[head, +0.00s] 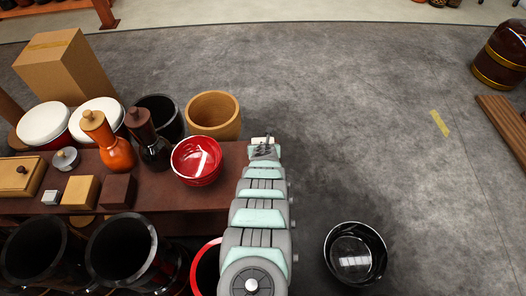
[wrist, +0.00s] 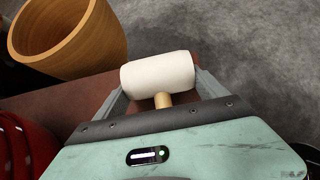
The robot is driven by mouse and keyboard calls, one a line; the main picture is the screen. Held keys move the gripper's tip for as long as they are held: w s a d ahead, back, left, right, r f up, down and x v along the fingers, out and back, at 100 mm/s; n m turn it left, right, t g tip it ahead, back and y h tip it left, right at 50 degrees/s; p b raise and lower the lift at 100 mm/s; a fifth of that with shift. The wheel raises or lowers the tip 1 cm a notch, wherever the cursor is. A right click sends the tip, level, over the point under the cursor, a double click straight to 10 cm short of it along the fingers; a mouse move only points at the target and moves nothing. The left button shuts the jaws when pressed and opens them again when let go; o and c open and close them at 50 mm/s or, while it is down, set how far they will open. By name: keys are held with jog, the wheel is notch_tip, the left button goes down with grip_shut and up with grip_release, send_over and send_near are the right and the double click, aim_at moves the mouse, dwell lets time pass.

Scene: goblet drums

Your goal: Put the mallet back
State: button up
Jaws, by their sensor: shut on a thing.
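The mallet (wrist: 158,74) has a white cylindrical head and a short length of light wooden handle (wrist: 163,100) showing. Its head lies crosswise between the two fingers of my gripper (wrist: 162,92), which is shut on it. In the head view my gripper (head: 264,152) is over the right end of the dark red-brown table (head: 236,158), and a small white bit of the mallet (head: 259,140) shows at its tip. The rest of the handle is hidden by the gripper. I cannot tell whether the mallet touches the table.
A red bowl (head: 197,160) stands on the table just left of my arm. A wooden goblet drum (head: 213,134) stands behind the table. A black bowl (head: 355,253) is right of my arm. The grey floor beyond is open.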

jog(key=shift+w, duration=0.1)
jog(key=shift+f, duration=0.25)
jog(key=o, duration=1.9)
jog(key=shift+o, duration=0.2)
jog(key=shift+r, duration=0.15)
